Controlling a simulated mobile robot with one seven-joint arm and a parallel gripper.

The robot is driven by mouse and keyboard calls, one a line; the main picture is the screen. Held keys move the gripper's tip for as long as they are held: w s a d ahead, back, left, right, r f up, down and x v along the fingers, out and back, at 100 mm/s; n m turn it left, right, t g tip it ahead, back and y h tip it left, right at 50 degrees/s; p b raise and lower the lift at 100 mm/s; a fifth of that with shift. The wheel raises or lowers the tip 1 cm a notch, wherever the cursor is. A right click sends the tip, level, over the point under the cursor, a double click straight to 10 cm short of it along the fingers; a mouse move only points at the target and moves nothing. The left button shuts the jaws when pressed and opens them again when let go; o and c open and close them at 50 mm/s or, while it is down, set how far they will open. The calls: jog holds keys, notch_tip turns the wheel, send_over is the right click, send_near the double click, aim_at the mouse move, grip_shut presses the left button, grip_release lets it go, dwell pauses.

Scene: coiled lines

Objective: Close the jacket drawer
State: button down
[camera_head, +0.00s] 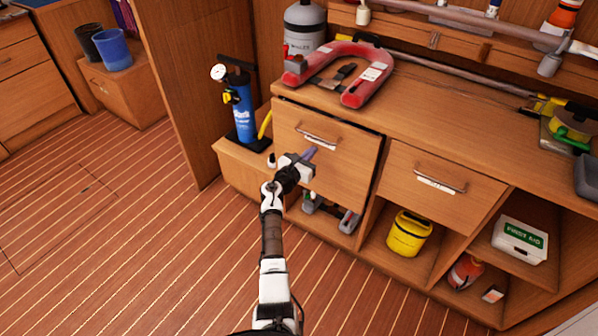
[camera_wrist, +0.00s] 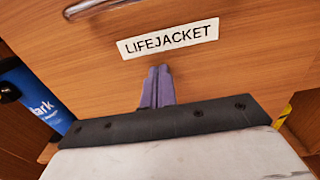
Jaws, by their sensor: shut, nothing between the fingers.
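The jacket drawer (camera_head: 345,170) is the left drawer of the wooden bench and has a metal bar handle (camera_head: 318,132). In the wrist view its wooden front (camera_wrist: 230,65) fills most of the picture, with a white label (camera_wrist: 168,39) reading LIFEJACKET. A dark gap shows along the front's top and right edges, and the front appears to stand slightly out from the bench. My gripper (camera_head: 311,152) is shut and empty. Its purple fingertips (camera_wrist: 157,72) point at the front just below the label; I cannot tell whether they touch it.
A blue pump (camera_head: 241,115) stands on the low ledge left of the drawer. A red horseshoe float (camera_head: 350,75) lies on the bench top above. A second drawer (camera_head: 440,188) is at right, over open shelves with a yellow bucket (camera_head: 408,233). The striped floor at left is clear.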

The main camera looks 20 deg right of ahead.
jog(key=shift+r+b+x, duration=0.2)
jog(key=shift+b+x, duration=0.1)
jog(key=shift+x, duration=0.45)
jog(key=shift+r+b+x, duration=0.15)
jog(key=shift+b+x, duration=0.15)
jog(key=shift+x, duration=0.45)
